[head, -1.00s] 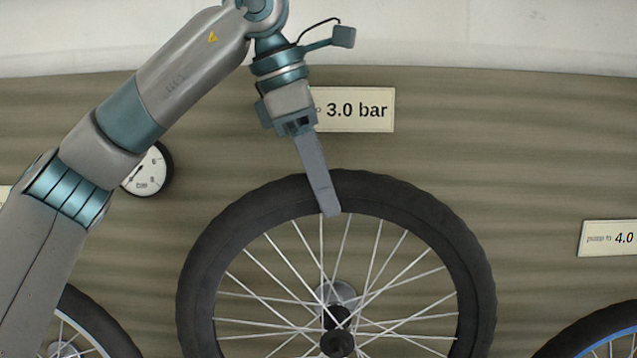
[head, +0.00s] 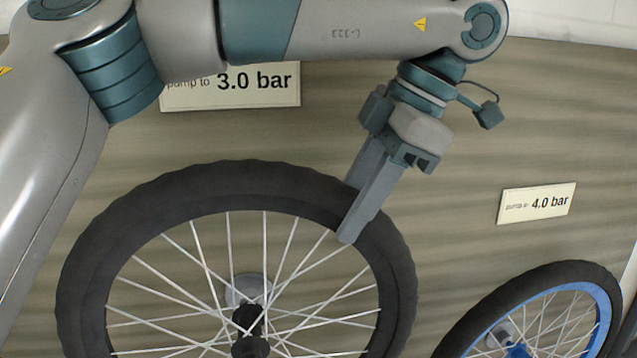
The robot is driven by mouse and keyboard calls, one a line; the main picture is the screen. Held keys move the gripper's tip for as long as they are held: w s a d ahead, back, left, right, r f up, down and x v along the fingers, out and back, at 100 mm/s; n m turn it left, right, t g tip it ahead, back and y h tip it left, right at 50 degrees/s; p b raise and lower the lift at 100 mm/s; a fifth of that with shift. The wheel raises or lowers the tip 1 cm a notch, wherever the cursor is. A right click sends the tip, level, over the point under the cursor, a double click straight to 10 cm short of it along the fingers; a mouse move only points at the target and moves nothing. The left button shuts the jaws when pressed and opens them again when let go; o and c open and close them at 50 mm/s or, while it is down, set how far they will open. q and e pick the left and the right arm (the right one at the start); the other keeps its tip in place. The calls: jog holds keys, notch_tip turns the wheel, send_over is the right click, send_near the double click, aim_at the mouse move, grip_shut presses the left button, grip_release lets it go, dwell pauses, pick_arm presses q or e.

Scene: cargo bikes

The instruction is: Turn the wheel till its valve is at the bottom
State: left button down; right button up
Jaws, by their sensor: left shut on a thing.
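A large wheel with a black tyre (head: 150,205) and silver spokes stands in the middle of the head view. Its dark hub (head: 249,330) shows near the bottom edge, and the lowest part of the wheel is out of frame. My left gripper (head: 358,215) is at the upper right of the wheel, its fingers shut on the tyre and rim. I cannot make out the valve on the part of the rim that shows. My right gripper is not in view.
A second wheel with a blue rim (head: 603,310) stands at the lower right. A "3.0 bar" sign (head: 258,84) hangs above the large wheel, partly behind my left arm. A "4.0 bar" sign (head: 537,203) hangs at the right. Wall between the wheels is bare.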

aim_at(373, 223)
pick_arm(q)
jog(key=shift+w+d+f+y, duration=0.25)
jog(key=shift+d+f+y, duration=0.25)
jog(key=shift+d+f, duration=0.35)
jog(key=shift+w+d+f+g+y, duration=0.15)
jog(key=shift+d+f+g+y, duration=0.2)
jog(key=shift+d+f, duration=0.25)
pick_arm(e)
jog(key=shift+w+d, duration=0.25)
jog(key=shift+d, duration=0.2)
pick_arm(q)
jog(key=c, duration=1.3)
grip_release()
jog(key=shift+r, duration=0.2)
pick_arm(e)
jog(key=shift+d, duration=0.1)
